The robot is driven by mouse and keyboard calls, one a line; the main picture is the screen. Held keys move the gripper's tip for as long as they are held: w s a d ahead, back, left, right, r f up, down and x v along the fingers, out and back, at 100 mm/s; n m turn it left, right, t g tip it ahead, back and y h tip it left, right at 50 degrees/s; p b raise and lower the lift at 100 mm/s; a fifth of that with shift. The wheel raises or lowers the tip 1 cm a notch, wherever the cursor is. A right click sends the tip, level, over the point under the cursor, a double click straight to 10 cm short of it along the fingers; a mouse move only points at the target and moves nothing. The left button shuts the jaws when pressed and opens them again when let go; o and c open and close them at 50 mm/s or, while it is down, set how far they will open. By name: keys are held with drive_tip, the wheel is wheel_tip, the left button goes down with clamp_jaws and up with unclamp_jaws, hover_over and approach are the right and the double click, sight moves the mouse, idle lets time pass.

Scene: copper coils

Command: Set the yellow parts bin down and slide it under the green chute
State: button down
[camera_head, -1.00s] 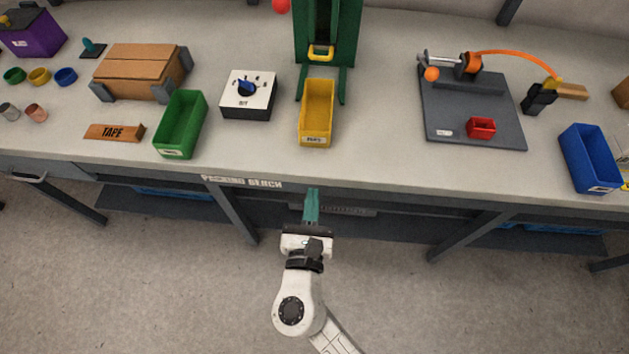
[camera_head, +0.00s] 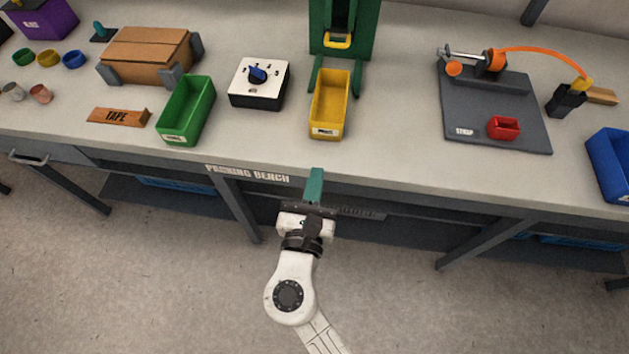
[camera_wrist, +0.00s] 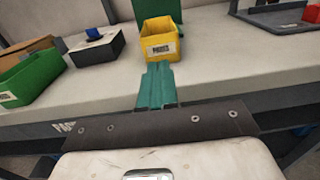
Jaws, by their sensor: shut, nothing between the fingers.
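The yellow parts bin (camera_head: 330,112) stands upright on the bench, its far end between the two forward legs of the green chute (camera_head: 342,40). The chute's yellow-edged mouth is just behind and above the bin's far end. In the wrist view the labelled front of the yellow bin (camera_wrist: 161,48) faces me, with part of the green chute (camera_wrist: 157,10) behind it. My gripper (camera_head: 316,172) is at the bench's front edge, short of the bin and apart from it. Its teal fingers (camera_wrist: 157,85) are shut together with nothing between them.
A green bin (camera_head: 187,112) and a white-topped dial box (camera_head: 259,82) stand left of the yellow bin. A grey board (camera_head: 490,110) with a red cup lies to the right. The bench strip in front of the yellow bin is clear.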

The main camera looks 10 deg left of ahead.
sight(327, 126)
drive_tip(key=w, duration=1)
drive_tip(key=shift+w+d+p, duration=0.25)
drive_tip(key=shift+d+p, duration=0.05)
drive_tip(key=shift+p, duration=0.05)
drive_tip(key=shift+w, duration=0.1)
drive_tip(key=w+b, duration=0.2)
drive_tip(key=w, duration=0.4)
drive_tip(key=shift+w+d+f, duration=0.1)
drive_tip(key=shift+w+d, duration=0.05)
drive_tip(key=shift+w, duration=0.6)
drive_tip(key=shift+s, duration=0.15)
